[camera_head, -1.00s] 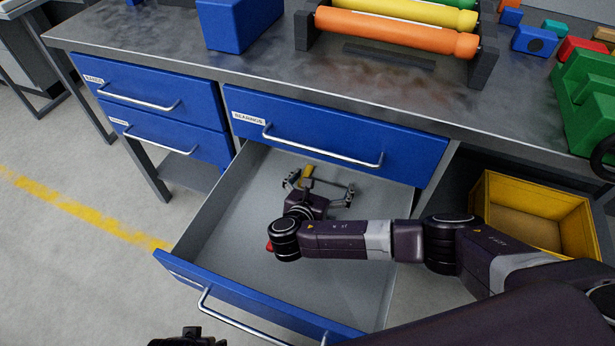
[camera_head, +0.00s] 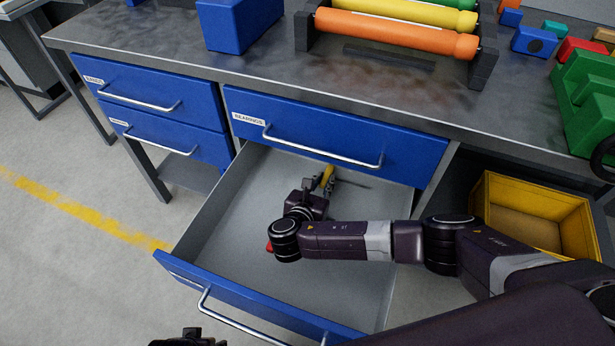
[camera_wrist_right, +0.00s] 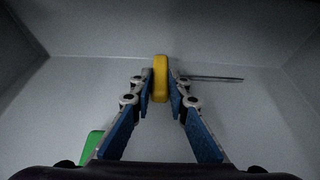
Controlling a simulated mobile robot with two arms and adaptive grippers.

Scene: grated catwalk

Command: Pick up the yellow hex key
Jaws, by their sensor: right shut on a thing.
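The yellow hex key (camera_head: 328,176) is inside the open drawer (camera_head: 222,206), toward its back. In the right wrist view its thick yellow part (camera_wrist_right: 160,78) stands between my fingertips, and a thin dark shaft (camera_wrist_right: 215,79) runs off to the right. My right gripper (camera_head: 322,184) reaches down into the drawer and is shut on the yellow part; it also shows in the right wrist view (camera_wrist_right: 161,88). The arm hides part of the drawer floor. A dark piece (camera_head: 188,338) at the bottom edge seems to be my left gripper; its fingers cannot be made out.
A small red thing (camera_head: 269,247) shows beside my wrist in the drawer. A green thing (camera_wrist_right: 92,146) lies at lower left in the right wrist view. The closed BEARINGS drawer (camera_head: 335,135) is just above. A yellow bin (camera_head: 490,215) stands at right.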

